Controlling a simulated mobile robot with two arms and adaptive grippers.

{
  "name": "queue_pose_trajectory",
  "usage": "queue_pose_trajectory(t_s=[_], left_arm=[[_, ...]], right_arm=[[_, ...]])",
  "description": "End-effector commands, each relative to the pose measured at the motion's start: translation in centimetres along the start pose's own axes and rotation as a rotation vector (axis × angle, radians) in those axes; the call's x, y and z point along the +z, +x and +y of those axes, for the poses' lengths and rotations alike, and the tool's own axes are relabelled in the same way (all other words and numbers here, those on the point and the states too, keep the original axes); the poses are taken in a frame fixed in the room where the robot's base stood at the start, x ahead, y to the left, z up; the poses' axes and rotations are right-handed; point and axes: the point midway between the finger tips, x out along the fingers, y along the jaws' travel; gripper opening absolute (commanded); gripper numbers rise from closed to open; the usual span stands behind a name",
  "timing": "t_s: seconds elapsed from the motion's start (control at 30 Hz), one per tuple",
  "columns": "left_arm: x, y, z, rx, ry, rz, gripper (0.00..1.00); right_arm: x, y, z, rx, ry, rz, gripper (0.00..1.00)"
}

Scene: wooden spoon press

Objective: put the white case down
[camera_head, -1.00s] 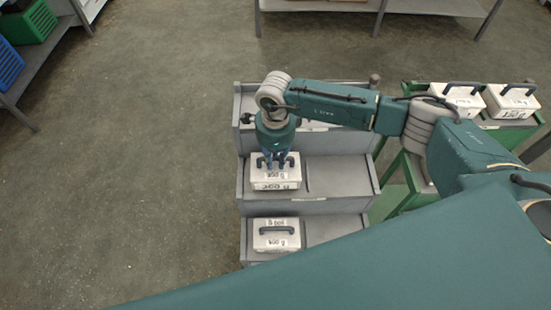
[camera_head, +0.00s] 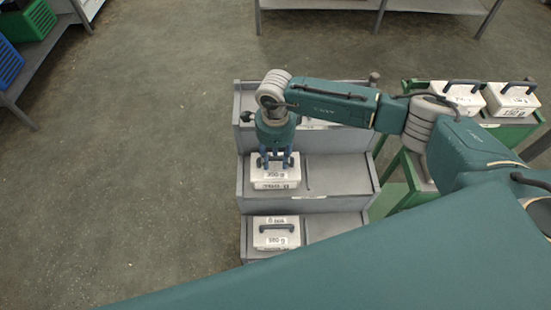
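The white case (camera_head: 275,184) has a dark handle and printed labels on its front. It is at the left of the middle step of a grey stepped rack (camera_head: 335,176), upright and level. Its base appears to be on or just above the step; the exact gap cannot be seen. My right gripper (camera_head: 275,162) points straight down over the case, its blue fingers at the handle and apparently shut on it. The fingers partly hide the handle. My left gripper is not in view.
Another white case (camera_head: 276,238) sits on the lowest step. Two more white cases (camera_head: 460,97) (camera_head: 511,101) stand on a green stand (camera_head: 517,133) at the right. My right arm hides part of the top step. The right half of the middle step is clear.

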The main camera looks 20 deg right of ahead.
Motion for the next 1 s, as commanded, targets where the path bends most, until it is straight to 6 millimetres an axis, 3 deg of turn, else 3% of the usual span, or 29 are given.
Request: queue_pose_trajectory(t_s=[0.5, 0.7, 1.0], left_arm=[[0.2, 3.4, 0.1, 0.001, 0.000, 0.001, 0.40], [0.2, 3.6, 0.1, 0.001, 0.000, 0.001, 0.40], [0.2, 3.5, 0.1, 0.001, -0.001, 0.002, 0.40]], right_arm=[[0.0, -9.7, -0.1, -0.004, 0.000, -0.001, 0.37], [0.0, -11.1, 0.0, -0.001, 0.000, 0.001, 0.37], [0.0, -11.2, 0.0, -0.001, 0.000, 0.000, 0.37]])
